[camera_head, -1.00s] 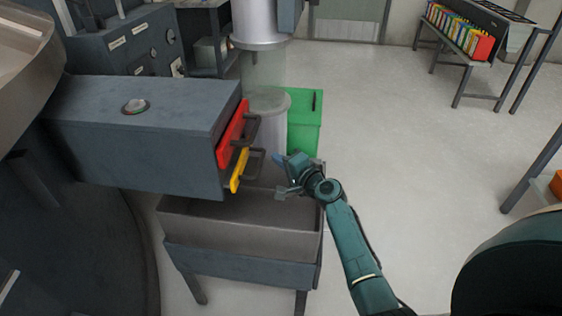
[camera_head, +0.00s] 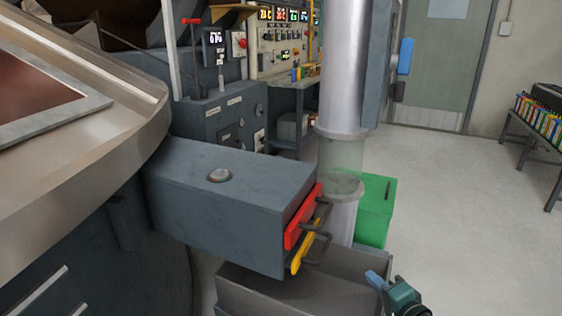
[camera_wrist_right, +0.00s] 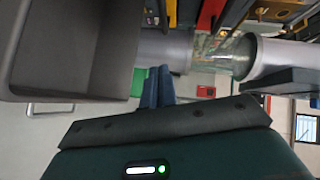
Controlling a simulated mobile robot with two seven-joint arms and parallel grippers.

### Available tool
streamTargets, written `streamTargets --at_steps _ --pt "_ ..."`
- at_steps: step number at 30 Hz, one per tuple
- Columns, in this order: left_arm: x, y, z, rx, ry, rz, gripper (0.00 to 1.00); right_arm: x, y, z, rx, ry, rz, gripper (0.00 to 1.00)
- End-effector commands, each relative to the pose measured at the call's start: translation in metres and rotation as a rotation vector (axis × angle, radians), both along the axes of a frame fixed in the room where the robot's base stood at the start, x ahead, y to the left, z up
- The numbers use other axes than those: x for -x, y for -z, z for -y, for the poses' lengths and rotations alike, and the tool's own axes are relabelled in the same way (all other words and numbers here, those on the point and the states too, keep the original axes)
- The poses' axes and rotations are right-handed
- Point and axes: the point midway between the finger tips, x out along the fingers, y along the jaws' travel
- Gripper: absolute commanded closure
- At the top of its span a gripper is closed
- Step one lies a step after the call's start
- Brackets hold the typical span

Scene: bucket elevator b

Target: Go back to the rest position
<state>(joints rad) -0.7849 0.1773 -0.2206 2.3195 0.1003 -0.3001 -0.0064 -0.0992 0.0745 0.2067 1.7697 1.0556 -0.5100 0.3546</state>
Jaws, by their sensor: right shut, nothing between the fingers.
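My right gripper (camera_head: 376,280) shows at the bottom edge of the head view, with blue fingertips and a teal wrist. It is shut and empty, at the right side of the open grey bin (camera_head: 255,297). In the right wrist view its blue fingers (camera_wrist_right: 158,88) lie close together, with nothing held. The grey box (camera_head: 225,205) with a red slide handle (camera_head: 302,218) and a yellow slide handle (camera_head: 304,247) is to the left of the gripper. Most of my right arm is out of the head view. My left gripper is not in view.
A vertical metal pipe (camera_head: 345,70) with a clear section stands behind the handles. A green bin (camera_head: 374,212) is beside it. A large round metal vessel (camera_head: 120,95) fills the left. Open floor (camera_head: 460,240) lies to the right.

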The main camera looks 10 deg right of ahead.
Motion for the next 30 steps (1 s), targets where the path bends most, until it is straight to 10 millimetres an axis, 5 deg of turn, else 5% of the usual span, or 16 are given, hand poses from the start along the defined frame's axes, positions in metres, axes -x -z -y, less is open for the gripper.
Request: streamTargets --at_steps 8,21,30 --pt "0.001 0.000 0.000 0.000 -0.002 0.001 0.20 0.108 0.034 -0.065 0.636 -0.188 -0.001 1.00" --pt "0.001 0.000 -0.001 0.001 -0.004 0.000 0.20 0.219 -0.001 -0.135 1.164 -0.400 0.177 1.00" --pt "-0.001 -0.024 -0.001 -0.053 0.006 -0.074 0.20 0.211 -0.022 -0.132 1.193 -0.449 0.102 1.00"
